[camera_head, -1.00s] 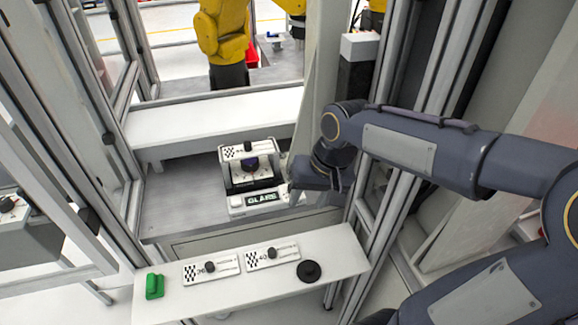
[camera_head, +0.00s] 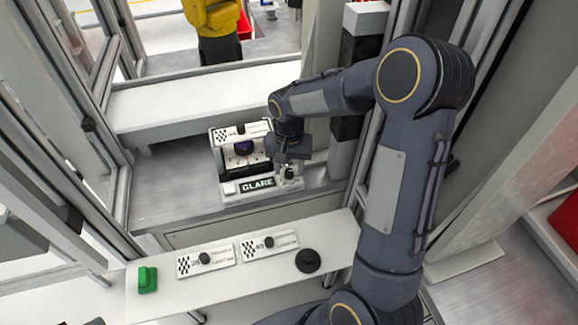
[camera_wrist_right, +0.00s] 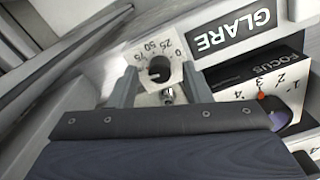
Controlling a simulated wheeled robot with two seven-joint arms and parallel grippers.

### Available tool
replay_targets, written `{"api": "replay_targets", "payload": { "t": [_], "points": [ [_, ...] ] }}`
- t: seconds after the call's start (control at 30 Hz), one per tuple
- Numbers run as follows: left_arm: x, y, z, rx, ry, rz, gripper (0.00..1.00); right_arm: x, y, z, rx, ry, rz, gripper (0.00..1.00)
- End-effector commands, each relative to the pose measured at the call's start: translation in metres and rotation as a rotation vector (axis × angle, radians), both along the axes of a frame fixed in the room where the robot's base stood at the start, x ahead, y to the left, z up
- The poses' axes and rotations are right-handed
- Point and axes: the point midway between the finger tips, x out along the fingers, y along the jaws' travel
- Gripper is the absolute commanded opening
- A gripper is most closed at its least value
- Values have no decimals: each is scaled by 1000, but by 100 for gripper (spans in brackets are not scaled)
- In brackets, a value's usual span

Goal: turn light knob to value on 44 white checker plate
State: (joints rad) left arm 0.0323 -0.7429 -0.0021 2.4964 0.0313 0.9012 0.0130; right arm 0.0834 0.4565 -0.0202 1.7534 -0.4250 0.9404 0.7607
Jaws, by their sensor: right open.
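The white checker plate (camera_head: 226,134) with a small black knob sits on top of the device on the metal bench; its number looks like 44 but is small. The device's front part carries a GLARE display (camera_head: 257,184), which also shows in the right wrist view (camera_wrist_right: 234,31). Right of that display is a dark light knob (camera_wrist_right: 159,70) on a white dial marked 0, 25, 50, 75. My right gripper (camera_wrist_right: 160,73) is open, its two fingers on either side of this knob; contact is unclear. In the head view my right gripper (camera_head: 290,166) reaches down at the device's right side. My left gripper is out of view.
A FOCUS dial (camera_wrist_right: 276,84) faces the wrist camera on the right. A front shelf (camera_head: 240,291) holds a green block (camera_head: 148,279), two more checker plates with knobs and a black round knob (camera_head: 308,260). Frame posts stand on both sides.

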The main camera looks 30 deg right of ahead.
Motion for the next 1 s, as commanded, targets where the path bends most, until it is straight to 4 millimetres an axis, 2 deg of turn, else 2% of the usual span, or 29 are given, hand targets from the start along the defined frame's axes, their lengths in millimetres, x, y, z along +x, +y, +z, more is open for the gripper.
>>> {"api": "replay_targets", "payload": {
  "t": [0.33,0.67,1.0],
  "points": [
    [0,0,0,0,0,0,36,0,0,-6,0,0,1,44],
    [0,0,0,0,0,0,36,0,0,-5,0,0,1,1],
    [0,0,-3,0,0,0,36,0,0,-6,0,-1,-45,0]
  ]
}}
